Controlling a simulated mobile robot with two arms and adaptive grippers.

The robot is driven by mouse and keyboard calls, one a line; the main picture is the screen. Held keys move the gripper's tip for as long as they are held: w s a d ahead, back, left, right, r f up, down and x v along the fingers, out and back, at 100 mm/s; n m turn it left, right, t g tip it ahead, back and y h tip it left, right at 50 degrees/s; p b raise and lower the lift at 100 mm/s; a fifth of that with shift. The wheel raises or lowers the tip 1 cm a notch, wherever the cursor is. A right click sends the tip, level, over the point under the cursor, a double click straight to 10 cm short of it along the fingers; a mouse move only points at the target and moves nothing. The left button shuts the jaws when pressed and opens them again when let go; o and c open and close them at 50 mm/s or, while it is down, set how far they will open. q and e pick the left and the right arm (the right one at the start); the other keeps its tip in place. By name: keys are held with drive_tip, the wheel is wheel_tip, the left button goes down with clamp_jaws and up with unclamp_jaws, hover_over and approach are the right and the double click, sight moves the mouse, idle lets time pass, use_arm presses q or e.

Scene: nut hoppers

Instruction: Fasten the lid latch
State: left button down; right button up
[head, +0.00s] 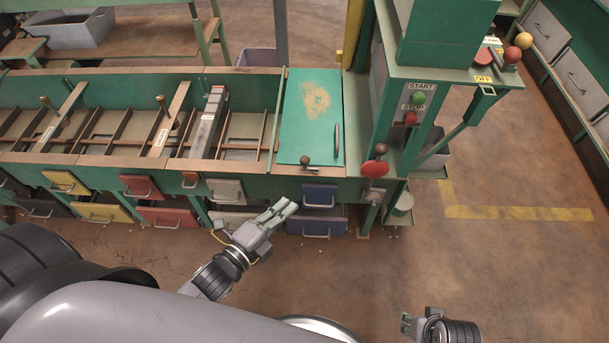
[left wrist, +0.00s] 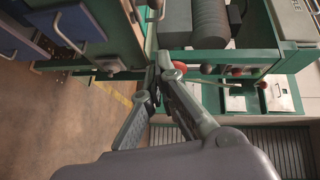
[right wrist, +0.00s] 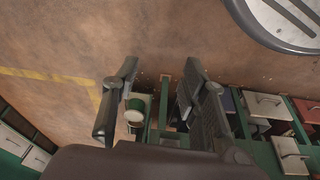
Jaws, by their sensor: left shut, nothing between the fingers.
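The green lid (head: 301,125), with a worn tan patch, lies closed over the right end of the long green hopper bench. A dark bar handle (head: 337,138) stands near its right side. The latch (head: 305,161), a small dark knob with a short lever, sits at the lid's front edge. Whether it is engaged is too small to tell. My left gripper (head: 287,208) is in front of the bench, below the latch and apart from it. Its fingertips meet in the left wrist view (left wrist: 157,77), with nothing between them. My right gripper (head: 408,324) is low at the front right; its fingers are apart and empty in the right wrist view (right wrist: 160,85).
A red knob (head: 374,168) juts from the bench front, right of the lid. A post with START and STOP buttons (head: 411,118) rises behind it. Blue drawers (head: 318,196) sit below the lid. Open compartments (head: 237,135) lie left. Floor at right is clear.

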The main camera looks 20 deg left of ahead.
use_arm(q)
drive_tip(key=w+f+b, duration=0.2)
drive_tip(key=w, duration=0.9)
drive_tip(key=shift+w+d, duration=0.35)
drive_tip(key=shift+d, duration=0.1)
use_arm(e)
wheel_tip(320, 180, up, 8)
drive_tip(key=shift+s+d, duration=0.15)
drive_tip(key=shift+s, duration=0.15)
use_arm(q)
drive_tip(key=shift+a, duration=0.15)
